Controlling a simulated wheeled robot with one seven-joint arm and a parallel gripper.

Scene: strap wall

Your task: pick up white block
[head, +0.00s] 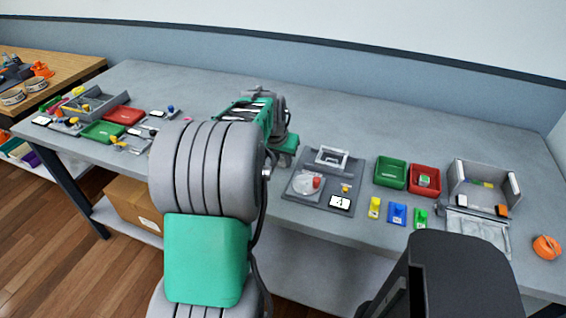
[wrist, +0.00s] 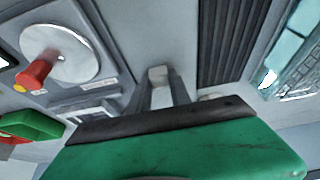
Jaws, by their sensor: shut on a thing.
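My gripper (wrist: 160,88) shows in the wrist view, its two grey fingers shut on a small whitish block (wrist: 158,74) at the fingertips. I cannot tell whether the block touches the table or hangs above it. In the head view my arm reaches over the middle of the table; the fingertips and the block are hidden there behind the arm.
A grey panel with a round dial and red knob (head: 316,182) lies right of my arm; the knob also shows in the wrist view (wrist: 38,72). Green (head: 390,185) and red trays, small coloured blocks and a grey bin (head: 457,184) stand farther right. More trays are left.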

